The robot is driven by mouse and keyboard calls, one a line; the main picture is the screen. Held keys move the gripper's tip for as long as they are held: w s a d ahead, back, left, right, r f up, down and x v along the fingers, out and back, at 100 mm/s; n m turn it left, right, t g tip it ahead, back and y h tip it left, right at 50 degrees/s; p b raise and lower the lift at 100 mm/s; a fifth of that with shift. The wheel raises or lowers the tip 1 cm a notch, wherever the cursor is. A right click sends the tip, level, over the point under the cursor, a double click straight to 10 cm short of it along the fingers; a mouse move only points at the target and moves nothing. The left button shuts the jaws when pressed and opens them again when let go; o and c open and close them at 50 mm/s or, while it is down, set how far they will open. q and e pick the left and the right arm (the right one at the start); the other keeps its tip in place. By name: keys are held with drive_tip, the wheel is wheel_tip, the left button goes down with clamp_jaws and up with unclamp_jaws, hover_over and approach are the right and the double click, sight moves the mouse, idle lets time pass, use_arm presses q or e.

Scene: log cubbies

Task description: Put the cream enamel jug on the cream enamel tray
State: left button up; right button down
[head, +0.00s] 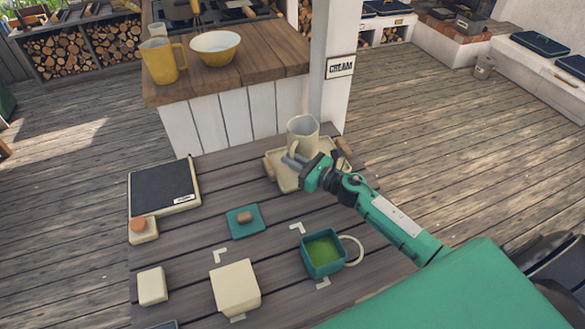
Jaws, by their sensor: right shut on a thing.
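The cream enamel jug (304,131) is upright over the cream enamel tray (279,182), near the far right corner of the table. I cannot tell whether its base touches the tray or is slightly above it. My right gripper (294,160) is shut on the jug at its near left side, where the handle is. The gripper and wrist hide the lower part of the jug and part of the tray. The tray has wooden handles. My left gripper is not in view.
A teal mug with green contents (322,252), a teal lid (245,221), a cream box (235,287) and a dark-topped slab (163,186) are on the table. A yellow jug (163,62) stands on the counter beyond.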

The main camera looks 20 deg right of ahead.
wheel_tip(320, 180, down, 3)
drive_tip(key=shift+r, duration=0.2)
drive_tip(key=shift+f, duration=0.15)
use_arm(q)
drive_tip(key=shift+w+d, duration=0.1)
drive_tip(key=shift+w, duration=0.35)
use_arm(e)
drive_tip(key=shift+f+b, duration=0.15)
drive_tip(key=shift+b, duration=0.15)
drive_tip(key=c, duration=1.5)
unclamp_jaws()
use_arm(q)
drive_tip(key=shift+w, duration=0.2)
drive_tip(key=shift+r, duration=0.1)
